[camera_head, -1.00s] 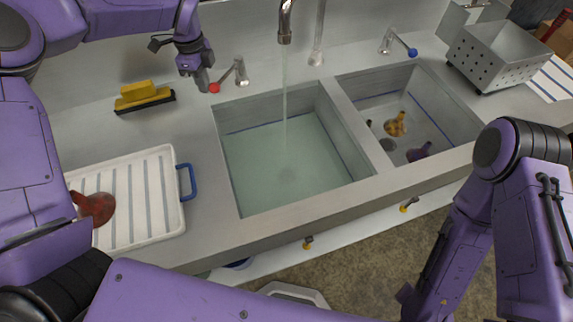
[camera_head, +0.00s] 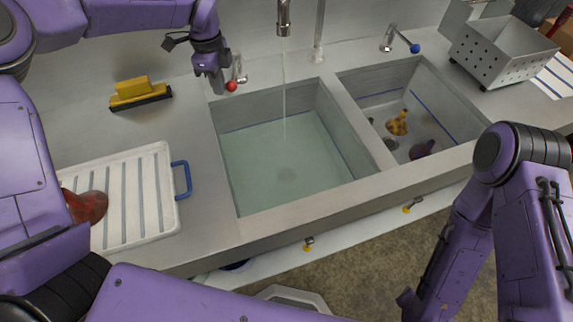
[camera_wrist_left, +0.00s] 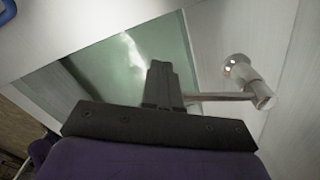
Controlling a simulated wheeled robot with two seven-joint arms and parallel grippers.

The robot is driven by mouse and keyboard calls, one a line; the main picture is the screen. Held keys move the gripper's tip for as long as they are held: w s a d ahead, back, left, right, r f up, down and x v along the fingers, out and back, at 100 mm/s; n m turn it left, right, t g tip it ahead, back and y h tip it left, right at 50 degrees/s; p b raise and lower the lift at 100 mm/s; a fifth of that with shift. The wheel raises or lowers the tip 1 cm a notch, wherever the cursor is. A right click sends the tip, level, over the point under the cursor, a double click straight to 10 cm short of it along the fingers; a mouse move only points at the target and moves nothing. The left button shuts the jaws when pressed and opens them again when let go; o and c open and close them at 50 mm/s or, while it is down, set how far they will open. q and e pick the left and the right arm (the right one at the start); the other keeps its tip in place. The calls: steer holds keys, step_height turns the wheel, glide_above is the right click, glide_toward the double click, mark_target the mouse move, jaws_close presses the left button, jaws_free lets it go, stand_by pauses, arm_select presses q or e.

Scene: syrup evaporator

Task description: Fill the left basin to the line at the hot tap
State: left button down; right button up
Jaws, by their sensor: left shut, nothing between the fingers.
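The left basin (camera_head: 233,165) holds pale green water (camera_head: 280,160), its surface close below the blue line on the walls. A thin stream falls from the spout (camera_head: 284,20) into it. The hot tap (camera_head: 238,70), with a red knob (camera_head: 231,86) on its lever, stands behind the basin's left back corner. My left gripper (camera_head: 217,86) is shut and empty, just left of the knob. In the left wrist view the shut fingers (camera_wrist_left: 160,85) are at the end of the metal lever (camera_wrist_left: 222,97); contact is unclear. My right arm shows, but its gripper does not.
A ribbed white tray (camera_head: 150,200), a yellow brush (camera_head: 140,92) and a perforated metal box (camera_head: 500,50) occupy the counter.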

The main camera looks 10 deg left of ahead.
mark_target(235, 86)
arm_select(q)
steer(key=shift+a, duration=0.1)
steer(key=d+b, duration=0.1)
steer(key=d, duration=0.1)
steer(key=shift+w+d+f, duration=0.1)
steer(key=shift+d, duration=0.4)
steer(key=shift+w+d, duration=0.2)
steer(key=shift+d, duration=0.45)
step_height(235, 86, up, 9)
steer(key=s+a+p, duration=0.1)
steer(key=p, duration=0.3)
steer(key=shift+a+p, duration=0.4)
